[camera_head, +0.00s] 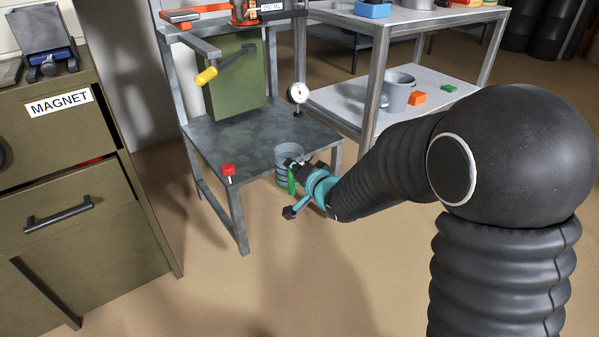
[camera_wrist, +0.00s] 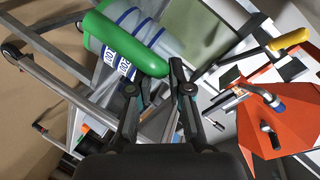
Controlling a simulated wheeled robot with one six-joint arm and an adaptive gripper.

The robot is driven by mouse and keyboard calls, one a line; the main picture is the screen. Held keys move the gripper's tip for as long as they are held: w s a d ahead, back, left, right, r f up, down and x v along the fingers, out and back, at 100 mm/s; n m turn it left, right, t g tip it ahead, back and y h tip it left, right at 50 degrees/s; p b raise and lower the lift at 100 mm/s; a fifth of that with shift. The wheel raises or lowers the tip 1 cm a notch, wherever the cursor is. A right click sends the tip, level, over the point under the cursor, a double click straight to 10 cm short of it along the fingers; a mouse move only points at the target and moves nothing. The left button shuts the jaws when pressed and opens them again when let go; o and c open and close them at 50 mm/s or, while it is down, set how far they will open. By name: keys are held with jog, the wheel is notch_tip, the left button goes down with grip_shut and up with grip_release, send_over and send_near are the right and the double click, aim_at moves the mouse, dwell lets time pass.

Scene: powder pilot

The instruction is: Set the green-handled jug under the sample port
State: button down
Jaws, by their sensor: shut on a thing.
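The green-handled jug (camera_head: 286,178) is a grey-blue cup with bands around it, seen at the front edge of the metal stand in the head view. Its clear body with blue markings (camera_wrist: 137,32) and green handle (camera_wrist: 110,32) fill the upper left of the wrist view. My gripper (camera_head: 297,172), black and teal, is shut on the green handle; its fingertips also show in the wrist view (camera_wrist: 177,72). The jug's lower part overlaps the stand's front edge. A yellow-ended lever (camera_head: 206,76) sits before a green panel on the stand. I cannot clearly make out the sample port.
An orange tray (camera_head: 200,27) is above. A green cabinet (camera_head: 60,190) stands left, a shelf with a grey bucket (camera_head: 396,92) right.

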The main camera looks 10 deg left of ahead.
aim_at(277, 156)
jog(key=a+r+x, duration=0.1)
jog(key=x, duration=0.8)
jog(key=s+a+r+x, duration=0.1)
jog(key=r+x, duration=0.1)
jog(key=x, duration=0.8)
jog(key=shift+a+r+p, duration=0.2)
jog(key=shift+r+p, duration=0.05)
jog(key=shift+p, duration=0.05)
jog(key=shift+d+f+b, duration=0.1)
jog(key=shift+f+b, duration=0.3)
jog(key=shift+f, duration=0.15)
dwell(0.8)
jog(key=shift+c, duration=2.2)
grip_release()
jog(key=shift+b+v, duration=0.3)
jog(key=shift+v, duration=6.65)
